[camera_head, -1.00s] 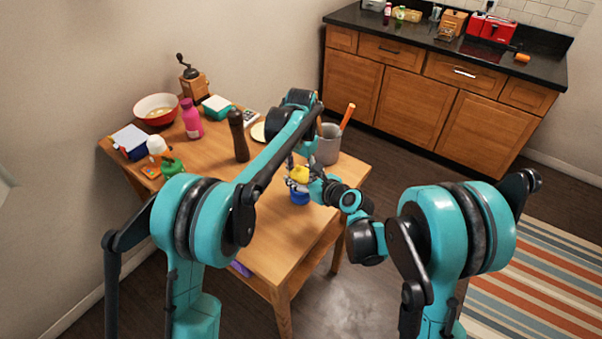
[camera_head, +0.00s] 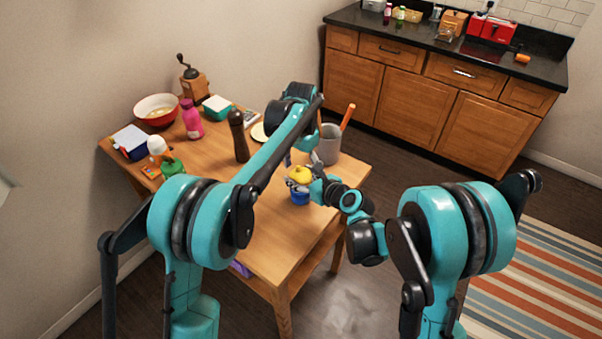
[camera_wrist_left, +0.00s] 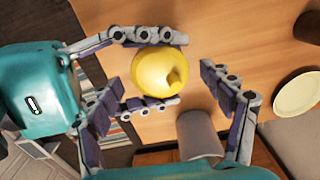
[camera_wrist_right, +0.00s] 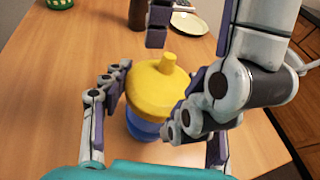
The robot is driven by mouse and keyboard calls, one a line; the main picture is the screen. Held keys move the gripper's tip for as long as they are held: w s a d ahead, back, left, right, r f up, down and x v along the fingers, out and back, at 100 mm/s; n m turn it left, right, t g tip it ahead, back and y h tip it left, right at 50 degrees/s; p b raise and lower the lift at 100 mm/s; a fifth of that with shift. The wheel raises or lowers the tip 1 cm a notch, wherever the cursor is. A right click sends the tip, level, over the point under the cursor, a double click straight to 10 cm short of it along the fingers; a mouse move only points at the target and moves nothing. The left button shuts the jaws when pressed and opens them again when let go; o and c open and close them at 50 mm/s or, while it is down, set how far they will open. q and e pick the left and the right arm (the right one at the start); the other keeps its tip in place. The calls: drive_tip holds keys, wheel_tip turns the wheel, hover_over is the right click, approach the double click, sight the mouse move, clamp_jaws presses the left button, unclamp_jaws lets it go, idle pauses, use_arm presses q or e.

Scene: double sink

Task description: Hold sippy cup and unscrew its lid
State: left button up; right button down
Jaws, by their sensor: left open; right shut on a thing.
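The sippy cup stands on the wooden table, with a yellow spouted lid (camera_head: 299,175) on a blue body (camera_head: 300,198). My right gripper (camera_wrist_right: 150,103) is shut on the cup from the side, with a finger on each side of it. The lid (camera_wrist_right: 157,90) sits on top of the blue body (camera_wrist_right: 143,128) in the right wrist view. My left gripper (camera_wrist_left: 160,84) is open above the cup. Its fingers are spread to either side of the lid (camera_wrist_left: 152,73) in the left wrist view, with gaps between. Whether the lid is loosened cannot be seen.
A grey utensil pot (camera_head: 328,146) stands just behind the cup. A dark pepper mill (camera_head: 239,138), a pink bottle (camera_head: 192,119) and a red bowl (camera_head: 157,109) stand farther left on the table. The table's front right is bare.

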use_arm(q)
drive_tip(key=shift+r, duration=1.45)
drive_tip(key=shift+c, duration=0.3)
drive_tip(key=r+m, duration=0.1)
drive_tip(key=m, duration=0.3)
drive_tip(key=shift+r, duration=0.35)
drive_tip(key=m, duration=0.2)
drive_tip(key=r+m, duration=0.1)
drive_tip(key=shift+r+m, duration=0.2)
drive_tip(key=shift+m, duration=0.2)
drive_tip(key=shift+f, duration=0.1)
drive_tip(key=shift+m, duration=0.3)
wheel_tip(320, 180, down, 8)
drive_tip(key=shift+r, duration=0.2)
drive_tip(key=c, duration=1.2)
drive_tip(key=n, duration=0.4)
